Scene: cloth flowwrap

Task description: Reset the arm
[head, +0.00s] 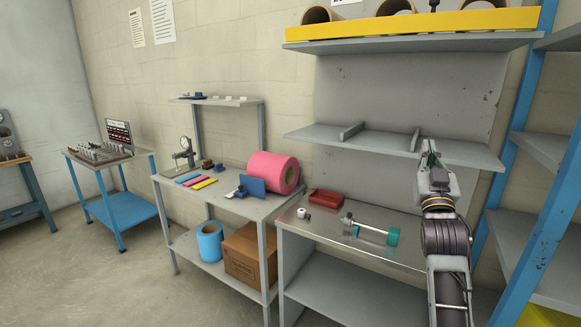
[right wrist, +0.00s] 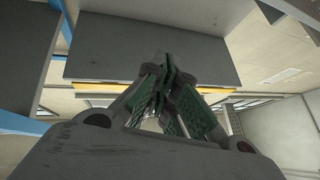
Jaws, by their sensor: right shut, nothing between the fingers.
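My right arm rises from the lower right of the head view. Its gripper (head: 430,150) points up in front of the grey middle shelf (head: 465,150). The green-padded fingers are together with nothing between them. In the right wrist view the shut fingers (right wrist: 165,75) show below a grey shelf underside (right wrist: 120,60). I cannot tell whether the gripper touches the shelf. My left gripper is not in view.
A steel bench (head: 350,258) below carries a red tray (head: 326,198), a teal-ended tool (head: 391,236) and a small white roll (head: 302,212). Left stands a table with a pink roll (head: 272,173). Blue rack posts (head: 555,215) stand close right. Floor at left is clear.

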